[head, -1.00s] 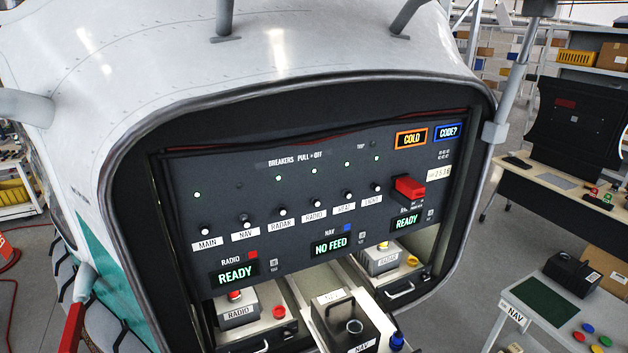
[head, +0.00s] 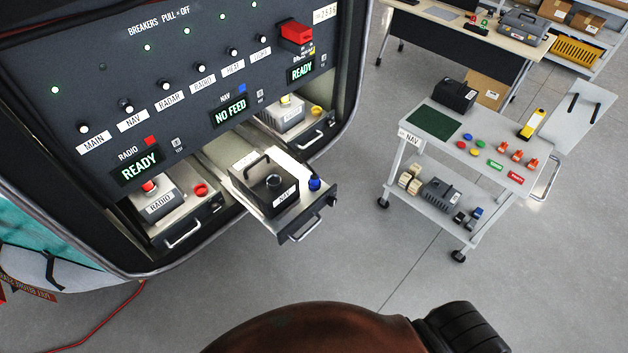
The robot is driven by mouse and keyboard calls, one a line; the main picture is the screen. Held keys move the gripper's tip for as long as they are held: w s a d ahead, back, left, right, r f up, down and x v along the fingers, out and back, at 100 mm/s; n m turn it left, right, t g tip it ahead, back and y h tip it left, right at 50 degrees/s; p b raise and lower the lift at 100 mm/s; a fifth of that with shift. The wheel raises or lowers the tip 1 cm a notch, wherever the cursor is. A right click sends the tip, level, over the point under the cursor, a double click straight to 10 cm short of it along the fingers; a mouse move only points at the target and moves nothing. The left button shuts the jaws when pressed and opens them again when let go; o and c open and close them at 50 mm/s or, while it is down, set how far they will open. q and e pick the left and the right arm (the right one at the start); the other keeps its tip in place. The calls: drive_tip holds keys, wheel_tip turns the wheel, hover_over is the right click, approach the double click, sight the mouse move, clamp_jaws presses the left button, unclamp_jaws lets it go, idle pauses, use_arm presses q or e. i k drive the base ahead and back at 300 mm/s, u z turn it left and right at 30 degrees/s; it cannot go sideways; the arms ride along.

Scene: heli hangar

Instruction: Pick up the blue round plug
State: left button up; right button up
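The blue round plug (head: 315,183) stands upright at the right front of the pulled-out NAV drawer (head: 300,221). It is beside the black NAV box (head: 262,190), which has a handle and a round dark fitting at its front. The NAV display (head: 230,112) above reads NO FEED. Neither of my grippers is in view, so their state does not show.
The radio drawer (head: 183,238) with a red plug and the drawer with a yellow plug (head: 316,110) flank the NAV drawer. A cart (head: 410,127) stands to the right, holding coloured discs and a black box. Clear floor lies between.

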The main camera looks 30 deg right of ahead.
sight(314, 179)
drive_tip(key=u, duration=1.7)
drive_tip(key=k, duration=0.75)
drive_tip(key=z, duration=1.15)
drive_tip(key=i, duration=0.5)
drive_tip(key=z, duration=0.05)
